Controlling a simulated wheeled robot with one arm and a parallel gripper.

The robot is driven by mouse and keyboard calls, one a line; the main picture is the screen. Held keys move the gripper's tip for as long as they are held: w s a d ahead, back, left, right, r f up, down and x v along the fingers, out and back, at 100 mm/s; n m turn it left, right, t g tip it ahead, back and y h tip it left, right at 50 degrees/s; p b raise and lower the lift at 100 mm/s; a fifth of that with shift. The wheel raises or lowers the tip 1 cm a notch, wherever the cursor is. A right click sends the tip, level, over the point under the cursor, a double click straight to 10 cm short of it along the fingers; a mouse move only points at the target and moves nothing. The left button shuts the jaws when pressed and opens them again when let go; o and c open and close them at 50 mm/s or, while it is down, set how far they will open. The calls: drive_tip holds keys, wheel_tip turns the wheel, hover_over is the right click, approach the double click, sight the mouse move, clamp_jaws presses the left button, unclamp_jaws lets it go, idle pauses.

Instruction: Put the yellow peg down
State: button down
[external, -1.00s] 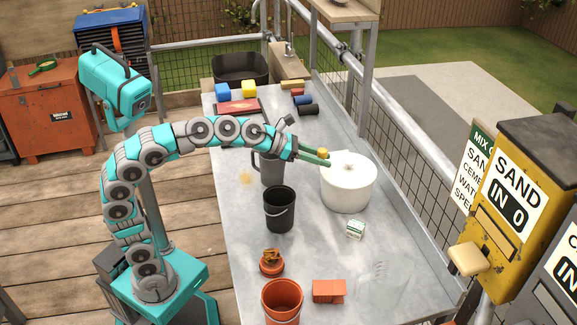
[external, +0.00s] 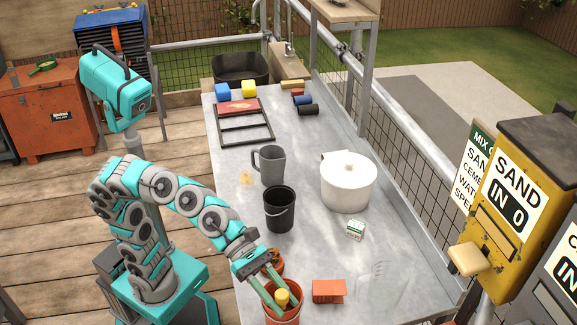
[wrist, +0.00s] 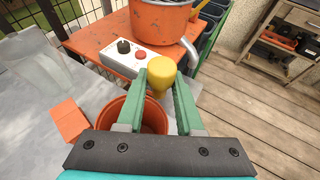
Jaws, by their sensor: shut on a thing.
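The yellow peg (external: 282,297) is a short rounded yellow piece. It is held between the green fingers of my gripper (external: 280,299), over the terracotta pot (external: 291,320) at the near end of the table. In the wrist view my gripper (wrist: 160,92) is shut on the yellow peg (wrist: 160,76), and the pot (wrist: 128,110) is below and just left of it. The pot's inside is partly hidden by the fingers. I cannot tell how high the peg is above the rim.
An orange block (external: 329,291) lies right of the pot. A small pot (external: 274,261) is partly hidden behind my gripper. A black bucket (external: 280,209), a grey jug (external: 270,166) and a white lidded pot (external: 348,182) stand farther back. The wrist view shows a control box (wrist: 131,55) beyond.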

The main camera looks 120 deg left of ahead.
drive_tip(key=s+d+f+m+g+h, duration=0.1)
drive_tip(key=s+d+f, duration=0.2)
drive_tip(key=d, duration=1)
drive_tip(key=s+d+f+m+g+h, duration=0.1)
drive_tip(key=s+d+f+m+h, duration=0.1)
drive_tip(key=s+d, duration=0.8)
drive_tip(key=s+d+f+m+h, duration=0.1)
drive_tip(key=s+d+f, duration=0.3)
drive_tip(key=d, duration=1.2)
drive_tip(key=shift+s+m+g+h, duration=0.4)
drive_tip(key=shift+s, duration=0.85)
